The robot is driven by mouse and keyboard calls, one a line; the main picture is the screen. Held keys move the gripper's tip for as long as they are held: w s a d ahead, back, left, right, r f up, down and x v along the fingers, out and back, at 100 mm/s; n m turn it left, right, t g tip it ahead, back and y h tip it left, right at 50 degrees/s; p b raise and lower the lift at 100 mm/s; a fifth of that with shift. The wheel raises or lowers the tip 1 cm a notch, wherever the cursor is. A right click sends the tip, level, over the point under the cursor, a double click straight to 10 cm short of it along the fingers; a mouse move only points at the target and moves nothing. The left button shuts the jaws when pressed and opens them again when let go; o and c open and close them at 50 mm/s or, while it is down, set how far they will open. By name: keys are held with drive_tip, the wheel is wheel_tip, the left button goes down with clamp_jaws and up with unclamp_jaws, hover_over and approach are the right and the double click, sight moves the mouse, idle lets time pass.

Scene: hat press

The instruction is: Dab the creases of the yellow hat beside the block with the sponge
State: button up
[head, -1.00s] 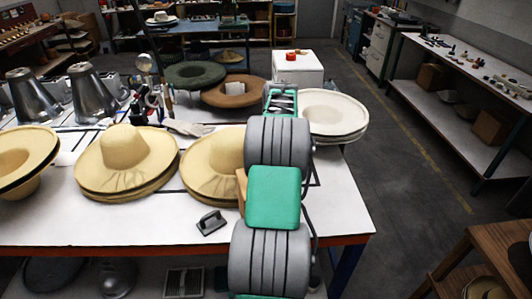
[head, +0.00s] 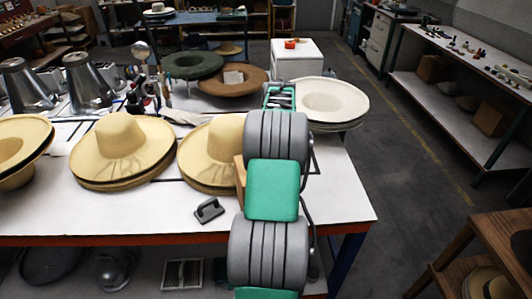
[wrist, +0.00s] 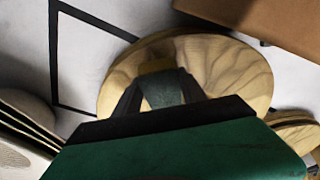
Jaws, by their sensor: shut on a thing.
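Pale yellow hats stand on the white table: one (head: 122,148) left of middle, one (head: 208,150) partly hidden behind my arm, one (head: 20,148) cut off at the left edge. The middle two have crease lines on their brims. In the wrist view my gripper (wrist: 158,92) is shut on a small piece with a yellowish end (wrist: 157,66), probably the sponge, mostly hidden between the fingers. A pale rim (wrist: 298,132) shows at lower right. My arm hides the gripper in the head view.
A white hat (head: 335,102) lies right of my arm; green (head: 192,66) and brown (head: 228,82) hats lie behind. A dark handled tool (head: 209,210) lies near the front edge. Metal cones (head: 88,85) stand at back left. A brown surface (wrist: 260,22) is close in the wrist view.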

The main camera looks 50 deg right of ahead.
drive_tip(key=shift+f+b, duration=0.45)
drive_tip(key=shift+f, duration=0.25)
idle(1.3)
wheel_tip(320, 180, up, 14)
drive_tip(key=p, duration=0.9)
drive_tip(key=shift+p, duration=0.4)
idle(0.4)
